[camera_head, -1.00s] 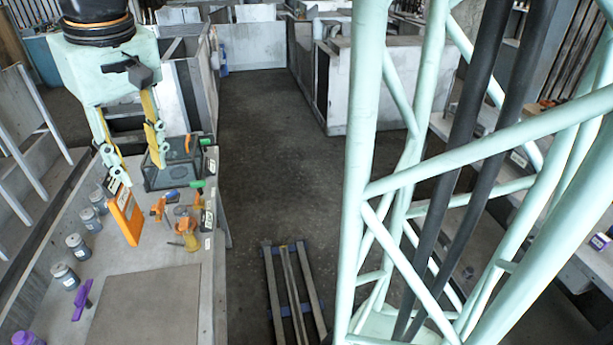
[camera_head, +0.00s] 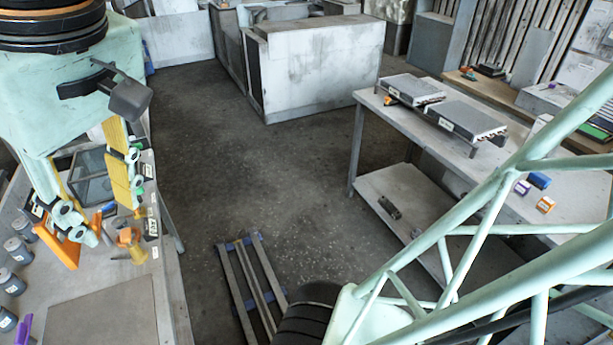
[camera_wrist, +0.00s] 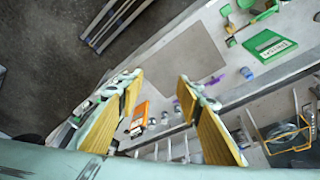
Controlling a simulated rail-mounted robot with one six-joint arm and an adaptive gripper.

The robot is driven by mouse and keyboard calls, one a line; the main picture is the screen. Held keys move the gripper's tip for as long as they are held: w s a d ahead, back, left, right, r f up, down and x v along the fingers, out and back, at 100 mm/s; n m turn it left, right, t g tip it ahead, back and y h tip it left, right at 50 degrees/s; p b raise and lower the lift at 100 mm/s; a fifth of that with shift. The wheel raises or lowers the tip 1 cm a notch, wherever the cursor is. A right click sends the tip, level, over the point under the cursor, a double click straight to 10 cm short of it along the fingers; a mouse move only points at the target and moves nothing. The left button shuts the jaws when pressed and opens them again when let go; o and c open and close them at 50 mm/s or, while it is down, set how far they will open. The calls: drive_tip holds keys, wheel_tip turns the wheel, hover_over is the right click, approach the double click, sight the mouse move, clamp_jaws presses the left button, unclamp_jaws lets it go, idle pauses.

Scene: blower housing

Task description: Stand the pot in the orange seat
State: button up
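My gripper (camera_head: 104,212) hangs over the left bench with its two yellow fingers apart and nothing between them. It also shows open in the wrist view (camera_wrist: 160,84). An orange flat piece with a white label (camera_head: 66,250) shows beside and partly behind the left fingertip, and in the wrist view (camera_wrist: 139,118). I cannot tell whether it is the orange seat. Several grey lidded pots (camera_head: 18,250) stand along the bench's left side. Small pots also show between the fingers in the wrist view (camera_wrist: 165,117). I cannot tell which pot the task means.
The bench (camera_head: 95,315) holds a dark mesh bin (camera_head: 90,180), an orange-yellow item (camera_head: 130,240) and a purple item (camera_head: 24,330). A pallet (camera_head: 250,280) lies on the floor. A right-hand table (camera_head: 560,205) carries two grey trays (camera_head: 470,120).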

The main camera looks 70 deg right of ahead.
drive_tip(key=s+a+f, duration=0.1)
drive_tip(key=s, duration=0.5)
drive_tip(key=shift+s+f, duration=0.3)
drive_tip(key=shift+s, duration=0.1)
drive_tip(key=shift+w, duration=0.1)
drive_tip(key=shift+a+r, duration=0.1)
drive_tip(key=shift+a, duration=0.05)
